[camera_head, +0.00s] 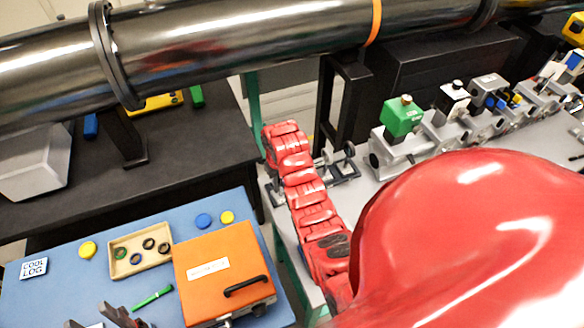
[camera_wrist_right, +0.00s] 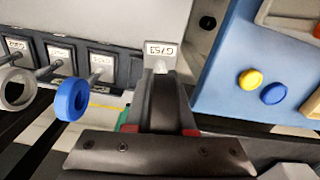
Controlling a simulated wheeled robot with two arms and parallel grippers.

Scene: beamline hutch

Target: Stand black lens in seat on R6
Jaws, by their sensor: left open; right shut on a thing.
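My right gripper (camera_wrist_right: 158,131), with red patches at its sides, is shut on a dark curved thing (camera_wrist_right: 164,98) in the right wrist view. I cannot tell whether this is the black lens. In the head view a large red shell of mine fills the lower right, and I cannot make out the right gripper there. My left gripper (camera_head: 108,316) is open at the bottom left. A beige tray (camera_head: 115,268) holds several small rings, one of them dark (camera_head: 148,243). I cannot read R6 on anything.
An orange box (camera_head: 215,283) stands beside the tray on a blue mat (camera_head: 60,295). In the wrist view a blue ring (camera_wrist_right: 72,98) and a grey ring (camera_wrist_right: 16,90) project on rods near labelled plates. A green-topped mount (camera_head: 402,117) stands farther right. A dark pipe (camera_head: 230,45) crosses above.

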